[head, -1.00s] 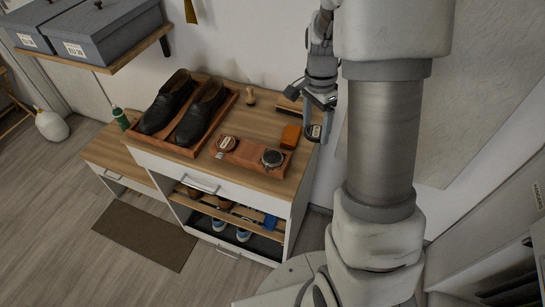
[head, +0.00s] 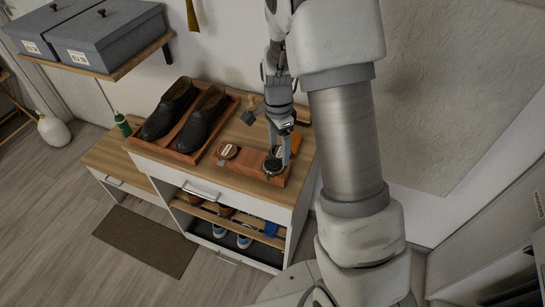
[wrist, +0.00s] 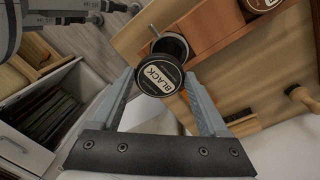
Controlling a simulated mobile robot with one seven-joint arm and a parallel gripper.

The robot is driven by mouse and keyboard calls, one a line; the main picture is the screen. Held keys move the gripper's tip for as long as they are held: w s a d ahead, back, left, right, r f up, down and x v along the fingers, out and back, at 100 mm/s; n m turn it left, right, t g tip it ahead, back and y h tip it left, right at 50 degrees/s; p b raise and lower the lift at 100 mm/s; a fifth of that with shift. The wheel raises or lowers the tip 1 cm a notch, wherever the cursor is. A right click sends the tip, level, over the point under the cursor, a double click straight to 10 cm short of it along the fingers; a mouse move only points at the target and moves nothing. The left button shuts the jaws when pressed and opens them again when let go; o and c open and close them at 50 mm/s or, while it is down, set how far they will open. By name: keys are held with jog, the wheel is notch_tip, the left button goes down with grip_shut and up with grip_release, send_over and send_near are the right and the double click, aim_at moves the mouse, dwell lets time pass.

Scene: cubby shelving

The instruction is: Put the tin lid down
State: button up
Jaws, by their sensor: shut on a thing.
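My gripper (wrist: 160,78) is shut on a round dark tin lid (wrist: 158,77) with a pale label reading "BLACK"; the lid is pinched at its sides between the fingertips. In the wrist view an open round tin (wrist: 172,43) shows partly behind the lid, so I cannot tell whether they touch. In the head view my gripper (head: 279,156) is over the right end of a reddish-brown tray (head: 246,161), at the tin (head: 272,169). The lid is hard to separate from the tin there.
A second tin (head: 228,151) with a brown label sits on the tray's left part. Black shoes (head: 201,119) stand in a wooden tray behind left. An orange block (head: 295,142) is close behind my gripper. A wooden-handled brush (wrist: 300,95) stands on the cabinet top (head: 160,160).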

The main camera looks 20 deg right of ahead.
aim_at(272, 151)
jog(key=shift+w+a+f, duration=0.3)
jog(key=shift+a+f, duration=0.25)
jog(key=shift+a, duration=0.25)
jog(key=shift+f, duration=0.2)
notch_tip(272, 151, down, 3)
jog(key=shift+f, duration=0.15)
jog(key=o, duration=1.2)
jog(key=shift+c, duration=0.2)
